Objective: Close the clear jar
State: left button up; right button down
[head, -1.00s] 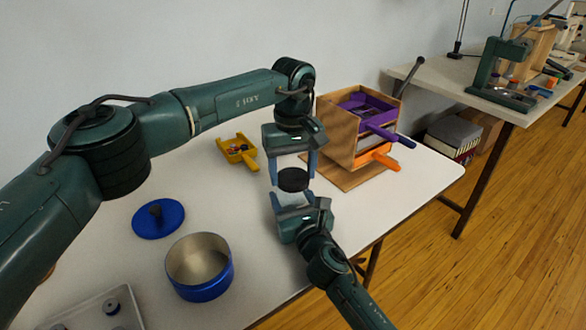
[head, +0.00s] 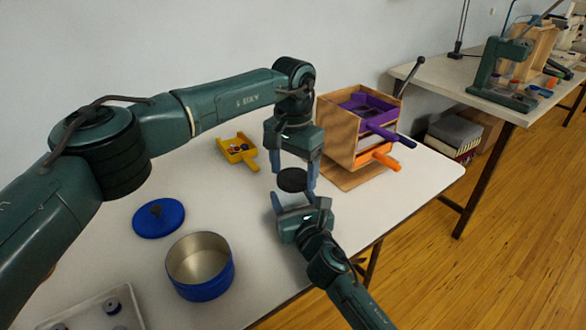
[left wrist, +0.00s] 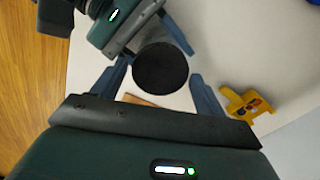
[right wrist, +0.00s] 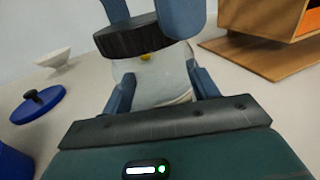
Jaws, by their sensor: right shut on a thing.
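The clear jar (right wrist: 160,82) stands upright between the fingers of my right gripper (right wrist: 162,90), which is shut on it. In the head view my right gripper (head: 303,203) mostly hides the jar. The round black lid (head: 292,180) sits at the jar's mouth; its exact seating is hard to tell. In the left wrist view the lid (left wrist: 160,68) shows from above. My left gripper (head: 298,172) points down over the lid, its fingers on either side. In the left wrist view small gaps show between the fingers and the lid, so it looks open.
A blue tin (head: 200,270) stands open at the front, its blue lid (head: 158,218) beside it. A yellow tray (head: 238,150) lies behind. A wooden cabinet (head: 336,130) with purple and orange drawers stands close right of my grippers.

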pick_arm(q)
jog(key=shift+o, duration=0.9)
jog(key=shift+r, duration=2.2)
jog(key=shift+c, duration=0.3)
